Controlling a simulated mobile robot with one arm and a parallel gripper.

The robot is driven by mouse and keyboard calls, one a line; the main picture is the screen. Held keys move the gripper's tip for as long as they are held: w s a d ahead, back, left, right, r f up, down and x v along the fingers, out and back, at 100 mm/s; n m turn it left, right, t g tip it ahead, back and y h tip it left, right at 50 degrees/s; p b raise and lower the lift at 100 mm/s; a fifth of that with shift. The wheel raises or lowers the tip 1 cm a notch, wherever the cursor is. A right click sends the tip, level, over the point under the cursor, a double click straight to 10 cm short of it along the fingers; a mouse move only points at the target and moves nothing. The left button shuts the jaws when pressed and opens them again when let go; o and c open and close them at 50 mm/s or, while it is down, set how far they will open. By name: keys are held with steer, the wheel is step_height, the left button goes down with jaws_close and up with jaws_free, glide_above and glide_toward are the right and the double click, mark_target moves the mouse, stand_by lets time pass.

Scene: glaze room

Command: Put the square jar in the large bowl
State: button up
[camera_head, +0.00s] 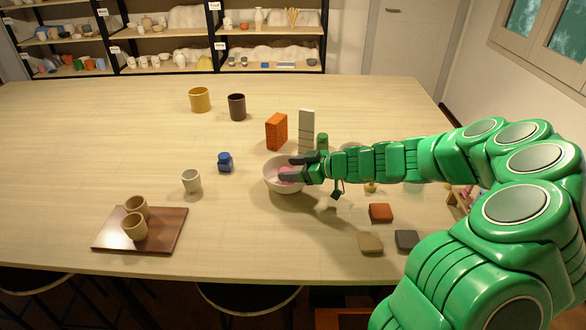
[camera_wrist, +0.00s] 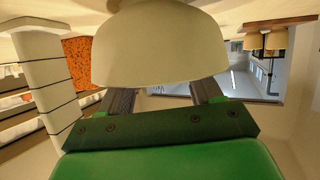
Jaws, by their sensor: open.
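A small blue jar (camera_head: 225,163) with a squarish body stands on the table, left of and slightly behind the bowl. It is apart from my gripper. The white bowl (camera_head: 272,183) stands upright near the middle of the table. Something pink (camera_head: 287,171) shows inside it, partly hidden by my fingers. My gripper (camera_head: 290,168) is open, its fingers at the bowl's right side and over its rim; I cannot tell whether they touch it. In the wrist view a pale rounded bowl shape (camera_wrist: 160,45) fills the space ahead of the fingers (camera_wrist: 162,98).
A speckled orange block (camera_head: 276,131) and a pale upright tile stack (camera_head: 306,131) stand behind the bowl. A pale cup (camera_head: 191,181) stands left. A brown tray (camera_head: 165,240) holds two tan cups. Small tiles (camera_head: 381,212) lie front right.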

steer(key=shift+r, duration=0.15)
steer(key=shift+r, duration=0.25)
steer(key=v, duration=1.2)
